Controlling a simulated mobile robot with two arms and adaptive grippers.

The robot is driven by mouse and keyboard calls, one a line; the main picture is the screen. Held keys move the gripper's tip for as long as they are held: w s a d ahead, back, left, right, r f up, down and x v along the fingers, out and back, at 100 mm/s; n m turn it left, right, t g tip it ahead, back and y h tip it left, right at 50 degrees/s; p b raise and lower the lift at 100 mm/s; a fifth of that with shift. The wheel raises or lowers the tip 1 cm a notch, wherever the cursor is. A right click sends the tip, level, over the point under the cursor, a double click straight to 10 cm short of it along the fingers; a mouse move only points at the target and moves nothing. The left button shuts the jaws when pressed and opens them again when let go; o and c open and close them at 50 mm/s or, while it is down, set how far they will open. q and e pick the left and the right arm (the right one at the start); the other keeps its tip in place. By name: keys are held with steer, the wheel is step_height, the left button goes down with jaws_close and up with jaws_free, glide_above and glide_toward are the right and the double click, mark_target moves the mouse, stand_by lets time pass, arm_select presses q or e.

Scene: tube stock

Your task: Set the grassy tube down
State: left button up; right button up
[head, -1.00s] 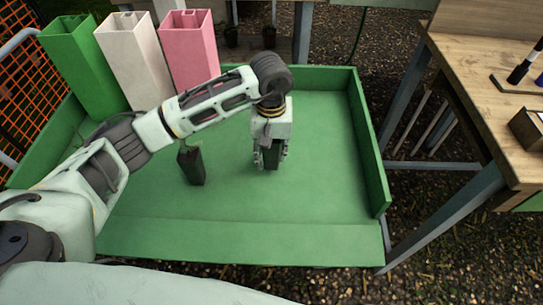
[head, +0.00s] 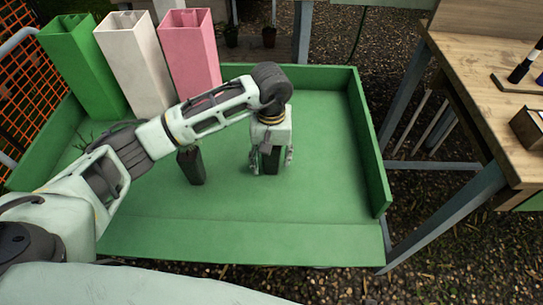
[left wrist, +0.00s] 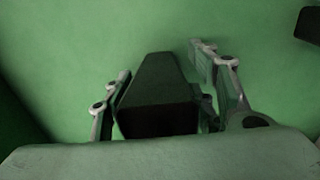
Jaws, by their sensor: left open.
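A dark tube (head: 270,158) stands upright on the green tray (head: 320,215), directly below my left wrist. My left gripper (head: 271,167) is open, with a finger apart on either side of this tube. The left wrist view also shows the dark tube (left wrist: 155,90) between the spread fingers. Its top is hidden by the gripper in the head view, so I cannot see any grass on it. A second dark tube (head: 191,166) stands to its left, partly behind my arm. My right gripper is not in view.
Tall green (head: 82,65), white (head: 134,62) and pink (head: 190,50) square bins stand at the tray's back left. Some thin leaves (head: 88,137) show behind my arm. The tray's right and front are clear. A wooden table (head: 475,90) stands to the right.

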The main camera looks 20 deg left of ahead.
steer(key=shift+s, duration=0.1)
arm_select(q)
step_height(320, 180, up, 2)
steer(key=shift+w+r, duration=0.1)
steer(key=shift+r, duration=0.1)
step_height(320, 180, up, 8)
steer(key=shift+r+p, duration=0.2)
steer(key=shift+p, duration=0.25)
steer(key=shift+r, duration=0.7)
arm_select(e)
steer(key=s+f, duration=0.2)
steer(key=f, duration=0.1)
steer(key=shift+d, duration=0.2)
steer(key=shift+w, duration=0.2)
